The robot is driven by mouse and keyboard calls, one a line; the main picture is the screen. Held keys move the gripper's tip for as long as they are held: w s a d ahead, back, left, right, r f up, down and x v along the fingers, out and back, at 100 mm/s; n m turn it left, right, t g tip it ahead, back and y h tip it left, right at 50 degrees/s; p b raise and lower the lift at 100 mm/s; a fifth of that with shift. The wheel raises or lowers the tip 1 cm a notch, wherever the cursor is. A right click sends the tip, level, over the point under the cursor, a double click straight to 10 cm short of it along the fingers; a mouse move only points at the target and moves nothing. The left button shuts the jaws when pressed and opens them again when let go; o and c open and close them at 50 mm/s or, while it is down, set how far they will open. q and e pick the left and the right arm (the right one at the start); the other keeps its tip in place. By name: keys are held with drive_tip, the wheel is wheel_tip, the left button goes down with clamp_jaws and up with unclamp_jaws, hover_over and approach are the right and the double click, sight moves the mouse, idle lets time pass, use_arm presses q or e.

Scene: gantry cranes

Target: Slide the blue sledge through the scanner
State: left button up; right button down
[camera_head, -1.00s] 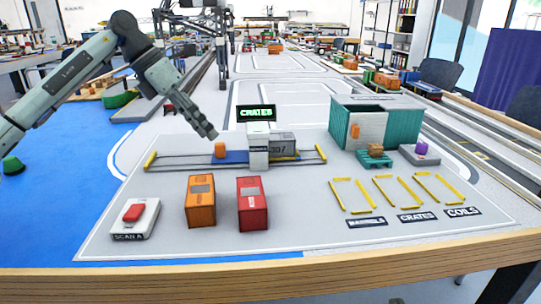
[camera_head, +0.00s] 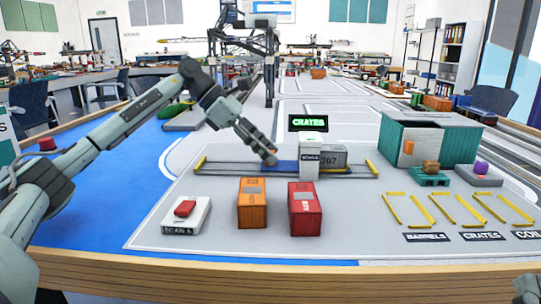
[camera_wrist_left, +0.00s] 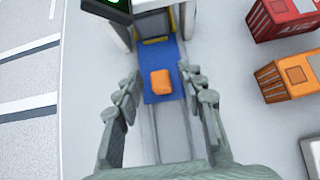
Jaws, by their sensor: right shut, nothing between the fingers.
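The blue sledge (camera_head: 287,166) lies on a rail track, left of and partly inside the white scanner (camera_head: 310,168). A grey container (camera_head: 331,157) marked 307 shows on the scanner's right side. In the left wrist view the sledge (camera_wrist_left: 163,55) carries an orange block (camera_wrist_left: 160,82). My left gripper (camera_head: 270,160) is low over the sledge's left end and hides that block in the head view. In the left wrist view my left gripper (camera_wrist_left: 161,78) is open, with its fingers either side of the block and a gap to each. My right gripper (camera_head: 527,290) is shut and empty, cut off at the bottom right corner.
Orange (camera_head: 252,203) and red (camera_head: 304,208) containers stand in front of the track. A red button box (camera_head: 185,214) is front left. A teal container (camera_head: 447,140) stands right, near a pallet with a brown crate (camera_head: 430,167). The sign (camera_head: 308,123) reads CRATES.

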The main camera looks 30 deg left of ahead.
use_arm(q)
drive_tip(key=shift+w+d+f, duration=0.25)
drive_tip(key=shift+d+f, duration=0.1)
drive_tip(key=shift+f, duration=0.05)
drive_tip(key=shift+c, duration=0.2)
clamp_jaws()
